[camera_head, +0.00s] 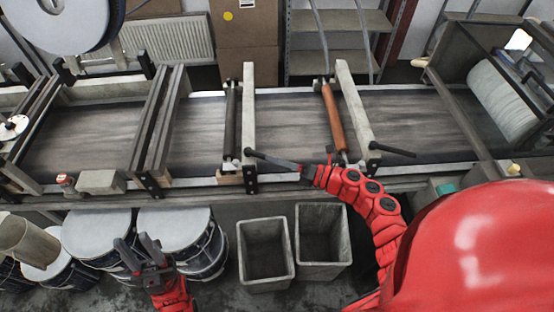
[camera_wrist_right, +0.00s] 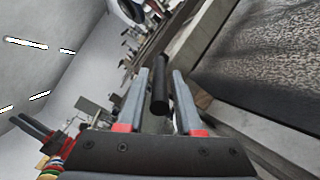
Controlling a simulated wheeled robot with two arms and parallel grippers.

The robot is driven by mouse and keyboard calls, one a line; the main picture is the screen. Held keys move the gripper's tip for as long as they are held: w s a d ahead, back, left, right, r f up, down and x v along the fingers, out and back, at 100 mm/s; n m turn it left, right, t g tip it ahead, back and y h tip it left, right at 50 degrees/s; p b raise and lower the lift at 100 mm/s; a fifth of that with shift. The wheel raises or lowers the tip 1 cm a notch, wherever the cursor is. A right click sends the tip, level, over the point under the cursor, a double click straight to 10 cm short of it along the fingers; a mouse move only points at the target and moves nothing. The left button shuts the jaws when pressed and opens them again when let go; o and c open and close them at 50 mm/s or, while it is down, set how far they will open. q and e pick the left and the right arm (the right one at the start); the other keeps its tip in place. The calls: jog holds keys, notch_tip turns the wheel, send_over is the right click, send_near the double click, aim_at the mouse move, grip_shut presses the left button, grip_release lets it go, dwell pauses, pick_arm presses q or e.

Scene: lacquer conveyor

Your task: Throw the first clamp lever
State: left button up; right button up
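The first clamp lever (camera_head: 270,159) is a black bar at the near end of the left clamp, by the dark roller; it points right along the conveyor's front edge. My right gripper (camera_head: 306,171) is at the lever's free end. In the right wrist view the black lever (camera_wrist_right: 160,85) lies between the two grey fingers (camera_wrist_right: 159,100), with narrow gaps seeming to show on both sides. My left gripper (camera_head: 133,242) is open and empty, low at the left, in front of the conveyor and over the drums.
A second black lever (camera_head: 393,149) is to the right, by the copper-coloured roller (camera_head: 334,118). The conveyor belt (camera_head: 80,140) runs across the view. Two grey bins (camera_head: 265,282) and several drums (camera_head: 170,230) stand on the floor in front.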

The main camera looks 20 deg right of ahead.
grip_shut()
dwell(1.1)
